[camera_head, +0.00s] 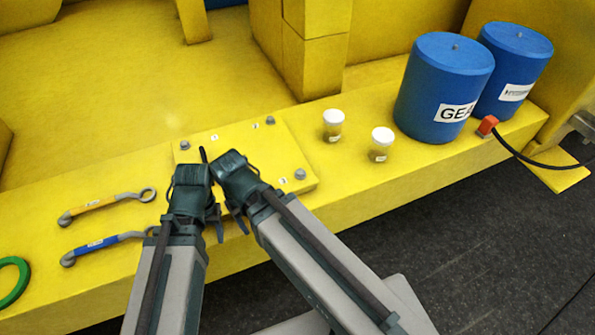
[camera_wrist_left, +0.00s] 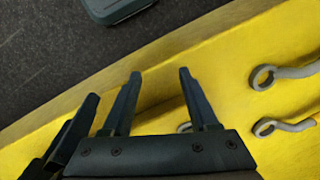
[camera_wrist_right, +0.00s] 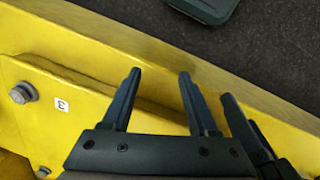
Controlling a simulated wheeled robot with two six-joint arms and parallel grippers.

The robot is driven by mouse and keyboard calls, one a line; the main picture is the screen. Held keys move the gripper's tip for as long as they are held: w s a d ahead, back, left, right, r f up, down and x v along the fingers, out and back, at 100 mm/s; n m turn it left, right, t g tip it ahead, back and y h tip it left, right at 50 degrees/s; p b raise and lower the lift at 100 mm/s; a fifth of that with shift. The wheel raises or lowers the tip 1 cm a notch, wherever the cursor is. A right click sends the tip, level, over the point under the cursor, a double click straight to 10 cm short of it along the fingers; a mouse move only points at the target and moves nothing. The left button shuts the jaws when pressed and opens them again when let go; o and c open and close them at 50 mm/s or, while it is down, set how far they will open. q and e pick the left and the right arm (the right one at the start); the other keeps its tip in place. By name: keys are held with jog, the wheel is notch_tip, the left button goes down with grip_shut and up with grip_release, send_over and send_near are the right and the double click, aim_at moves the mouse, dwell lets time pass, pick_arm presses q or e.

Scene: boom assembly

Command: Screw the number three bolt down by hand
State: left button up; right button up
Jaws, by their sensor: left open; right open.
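The yellow plate (camera_head: 240,143) lies on the yellow beam, with numbered labels and grey bolts at its corners. The number three bolt (camera_head: 300,174) stands at the plate's right front corner beside its label 3 (camera_head: 282,180). In the right wrist view the same bolt (camera_wrist_right: 22,93) is at the far left, outside the fingers. My left gripper (camera_wrist_left: 158,76) is open and empty over the front of the beam. My right gripper (camera_wrist_right: 158,74) is open and empty close beside it, left of the bolt in the head view. The grippers hide the plate's front left corner.
An orange-handled wrench (camera_head: 105,203) and a blue-handled one (camera_head: 103,243) lie left of my grippers. Two white-capped jars (camera_head: 334,125) (camera_head: 382,144) and two blue cylinders (camera_head: 440,90) (camera_head: 520,65) stand on the right. The beam's front edge drops to dark floor.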

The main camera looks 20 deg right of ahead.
dwell(0.5)
jog(key=w+d+r+p, duration=0.5)
jog(key=d+r+p, duration=0.1)
jog(key=r+p, duration=0.2)
pick_arm(q)
notch_tip(320, 180, up, 17)
jog(key=p, duration=0.9)
pick_arm(e)
jog(key=n+y, duration=0.1)
jog(key=n, duration=0.2)
send_near(300, 171)
pick_arm(q)
notch_tip(300, 171, down, 14)
jog(key=b, duration=1.4)
pick_arm(e)
notch_tip(300, 171, down, 8)
jog(key=shift+s+d+f, duration=0.1)
jog(key=shift+d, duration=0.05)
jog(key=shift+c, duration=0.2)
grip_shut()
